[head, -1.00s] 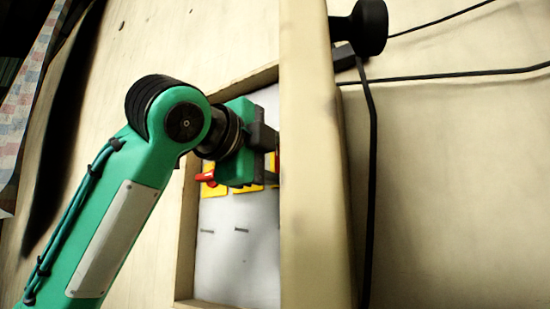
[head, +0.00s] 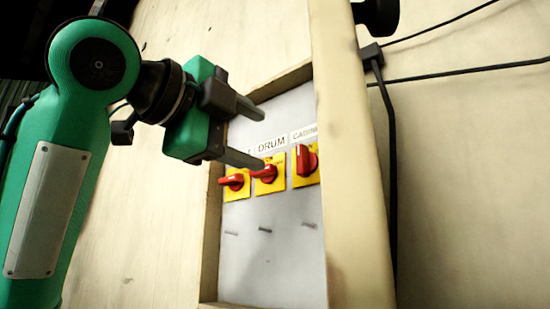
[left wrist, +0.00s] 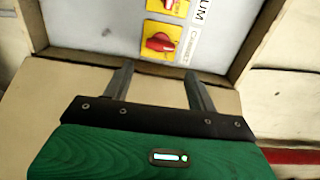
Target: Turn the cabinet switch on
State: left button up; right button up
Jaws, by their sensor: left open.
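The cabinet switch (head: 306,163) is a red knob on a yellow plate, rightmost on a grey-white panel (head: 270,270). Its knob stands upright in the head view, and the "CABINET" label above is partly hidden by the wooden frame. It also shows in the left wrist view (left wrist: 158,43), beyond my fingertips. The drum switch (head: 267,173) is beside it, with its knob lying roughly sideways. My left gripper (head: 262,138) is open and empty, its fingers pointing right, up and left of the cabinet switch in the picture. My right gripper is out of view.
A third red switch (head: 234,181) is leftmost in the row. A raised wooden frame (head: 350,200) borders the panel and stands close on the right of the cabinet switch. Black cables (head: 460,70) run outside the frame at right.

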pick_arm(q)
jog(key=shift+v, duration=1.35)
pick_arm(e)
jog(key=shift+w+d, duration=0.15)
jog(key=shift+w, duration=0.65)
